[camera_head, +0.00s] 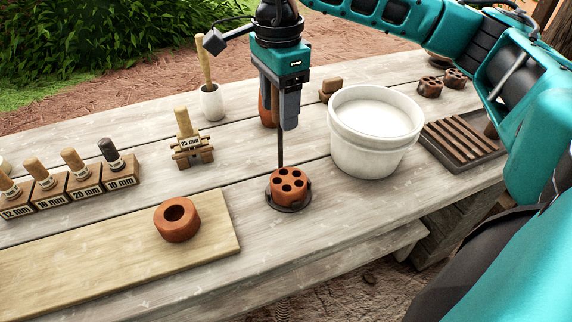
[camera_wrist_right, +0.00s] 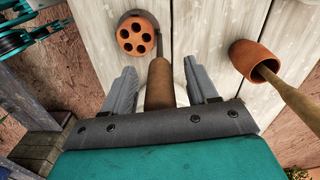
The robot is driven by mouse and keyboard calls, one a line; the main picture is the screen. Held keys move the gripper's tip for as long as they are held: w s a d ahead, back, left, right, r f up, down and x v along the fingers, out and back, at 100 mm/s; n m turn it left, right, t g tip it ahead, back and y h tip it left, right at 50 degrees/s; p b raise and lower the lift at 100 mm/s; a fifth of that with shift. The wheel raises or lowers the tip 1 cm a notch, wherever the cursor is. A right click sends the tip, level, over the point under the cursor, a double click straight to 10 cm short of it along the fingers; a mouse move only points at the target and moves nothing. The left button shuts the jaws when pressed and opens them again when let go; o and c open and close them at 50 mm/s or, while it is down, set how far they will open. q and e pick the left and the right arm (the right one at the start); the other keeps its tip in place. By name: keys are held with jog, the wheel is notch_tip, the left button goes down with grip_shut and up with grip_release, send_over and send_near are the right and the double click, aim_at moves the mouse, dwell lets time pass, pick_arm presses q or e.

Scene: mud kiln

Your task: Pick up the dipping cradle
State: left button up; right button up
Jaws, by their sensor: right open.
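The dipping cradle (camera_head: 291,209) stands on the table with a dark round base, a thin upright rod and a brown handle (camera_head: 266,108). A terracotta piece with several holes (camera_head: 288,184) sits in it. My right gripper (camera_head: 284,122) points down over the rod, at the height of the handle. In the right wrist view the handle (camera_wrist_right: 159,85) lies between the two separated fingers of the right gripper (camera_wrist_right: 160,70), with a gap on each side. The perforated piece (camera_wrist_right: 138,36) shows beyond the fingertips. My left gripper is out of view.
A white tub of pale liquid (camera_head: 374,132) stands close right of the cradle, before a slatted rack (camera_head: 462,142). Bare table surrounds the cradle.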

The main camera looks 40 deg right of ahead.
jog(key=shift+c, duration=0.3)
grip_shut()
jog(key=shift+r, duration=0.1)
jog(key=shift+r, duration=0.1)
pick_arm(q)
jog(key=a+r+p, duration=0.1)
jog(key=p, duration=0.2)
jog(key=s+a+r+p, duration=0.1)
jog(key=p, duration=0.2)
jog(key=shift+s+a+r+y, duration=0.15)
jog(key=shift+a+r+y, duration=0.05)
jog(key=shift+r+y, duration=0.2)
pick_arm(e)
notch_tip(320, 180, up, 20)
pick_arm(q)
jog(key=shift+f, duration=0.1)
